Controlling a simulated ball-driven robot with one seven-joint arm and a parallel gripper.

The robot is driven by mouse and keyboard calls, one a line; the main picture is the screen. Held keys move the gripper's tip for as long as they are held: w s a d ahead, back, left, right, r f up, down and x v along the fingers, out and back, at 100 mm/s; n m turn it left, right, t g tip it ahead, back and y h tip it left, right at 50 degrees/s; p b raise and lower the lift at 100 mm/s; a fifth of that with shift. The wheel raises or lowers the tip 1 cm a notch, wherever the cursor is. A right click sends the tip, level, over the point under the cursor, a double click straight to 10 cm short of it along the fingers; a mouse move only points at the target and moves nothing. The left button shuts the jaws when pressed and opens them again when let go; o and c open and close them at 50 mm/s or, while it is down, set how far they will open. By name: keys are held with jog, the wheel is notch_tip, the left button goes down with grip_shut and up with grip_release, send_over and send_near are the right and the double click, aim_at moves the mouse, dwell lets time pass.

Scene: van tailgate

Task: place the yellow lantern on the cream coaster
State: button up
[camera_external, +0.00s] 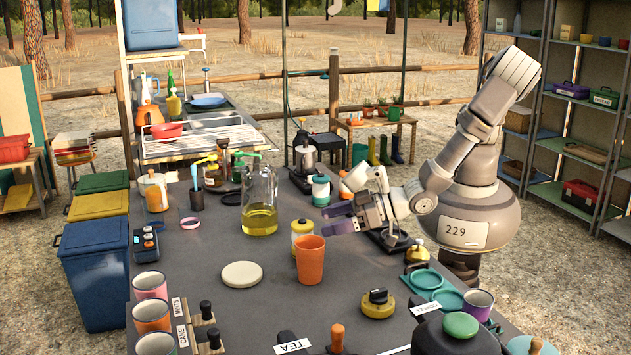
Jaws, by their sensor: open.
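The yellow lantern (302,232), a small pale-bodied cylinder with a yellow top, appears to stand upright on the dark tabletop. Its lower right part is hidden behind an orange cup (310,262).
A glass jug of yellow liquid (260,205) stands behind the coaster. A teal-topped canister (321,190) is behind my gripper. A yellow-and-black knobbed item (378,303) is at front right. Several cups, including a pink-rimmed one (150,286), line the left edge. The table around the coaster is clear.

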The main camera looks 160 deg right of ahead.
aim_at(302, 228)
jog(key=shift+d, duration=0.1)
jog(key=b+x, duration=0.1)
jog(key=x, duration=0.1)
jog(key=b+x, duration=0.1)
jog(key=x, duration=0.1)
jog(key=b+x, duration=0.1)
jog(key=x, duration=0.2)
jog(key=shift+s+f, duration=0.25)
jog(key=shift+f, duration=0.15)
jog(key=shift+w+d, duration=0.2)
jog(key=shift+d, duration=0.1)
jog(key=shift+r, duration=0.1)
jog(key=c, duration=1.2)
jog(key=shift+c, duration=0.2)
